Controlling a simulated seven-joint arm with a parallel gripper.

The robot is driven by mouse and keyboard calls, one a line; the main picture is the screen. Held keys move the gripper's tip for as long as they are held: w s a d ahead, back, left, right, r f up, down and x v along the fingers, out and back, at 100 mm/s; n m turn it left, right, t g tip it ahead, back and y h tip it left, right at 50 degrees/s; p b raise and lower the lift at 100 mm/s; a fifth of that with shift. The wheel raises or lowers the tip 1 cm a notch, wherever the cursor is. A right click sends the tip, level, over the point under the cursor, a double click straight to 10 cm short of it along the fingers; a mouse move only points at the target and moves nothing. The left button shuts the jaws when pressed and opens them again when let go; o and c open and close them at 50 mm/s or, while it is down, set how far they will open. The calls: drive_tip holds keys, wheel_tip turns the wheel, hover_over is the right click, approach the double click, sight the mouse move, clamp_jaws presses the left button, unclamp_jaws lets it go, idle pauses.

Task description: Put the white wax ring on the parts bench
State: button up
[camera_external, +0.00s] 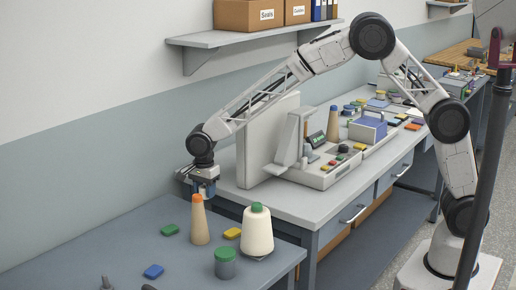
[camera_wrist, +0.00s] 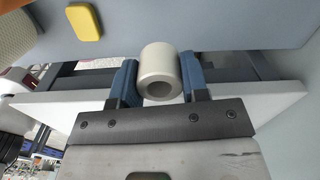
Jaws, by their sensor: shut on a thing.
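In the wrist view my gripper (camera_wrist: 158,78) is shut on the white wax ring (camera_wrist: 158,66), a short thick off-white tube with a hole, held between two blue fingers. In the external view my gripper (camera_external: 206,190) hangs at the near end of the pale grey bench, behind an orange-topped cone; the ring cannot be made out there. A blue-grey bench (camera_external: 85,257) fills the front; its bare top also shows beyond the ring in the wrist view (camera_wrist: 230,22). I cannot tell which bench is the parts bench.
On the blue-grey bench stand the orange-topped cone (camera_external: 199,224), a white green-topped cone (camera_external: 257,232) and a grey green-lidded pot (camera_external: 225,265). A large pale panel (camera_external: 264,140) stands on the pale bench (camera_external: 290,206).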

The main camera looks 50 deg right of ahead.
wheel_tip(320, 180, up, 13)
drive_tip(key=w+d+m, duration=0.2)
drive_tip(key=w+d, duration=0.2)
drive_tip(key=d, duration=0.9)
drive_tip(key=w+d+m, duration=0.1)
drive_tip(key=w+d, duration=0.2)
drive_tip(key=d, duration=1)
drive_tip(key=w+d+m, duration=0.2)
drive_tip(key=w+d, duration=0.2)
drive_tip(key=d, duration=0.9)
drive_tip(key=m, duration=0.7)
hover_over(341, 133)
wheel_tip(341, 133, down, 5)
drive_tip(key=shift+f, duration=0.2)
drive_tip(key=shift+f, duration=3.1)
